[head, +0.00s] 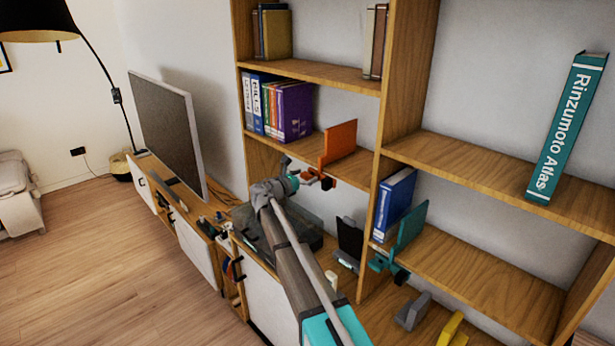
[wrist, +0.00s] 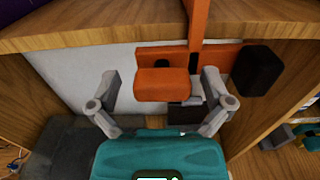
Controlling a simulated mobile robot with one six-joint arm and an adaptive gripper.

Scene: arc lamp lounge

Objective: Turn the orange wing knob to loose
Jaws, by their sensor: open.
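The orange wing knob (wrist: 163,84) shows in the wrist view as a wide orange block under the shelf edge. It belongs to the orange clamp bookend, whose upright plate (head: 340,142) stands on the middle shelf in the head view. My gripper (wrist: 160,80) is open, with one finger to the left of the knob and one to the right. Gaps show between the fingers and the knob. In the head view my gripper (head: 309,179) is just below the shelf's front edge, and the knob is too small there to tell its angle.
A dark block (wrist: 258,71) sits right of the right finger. A wooden upright (head: 379,150) stands right of the clamp. Purple binders (head: 294,110) stand to its left. A teal bookend (head: 411,226) and blue book (head: 395,203) are on the lower right shelf.

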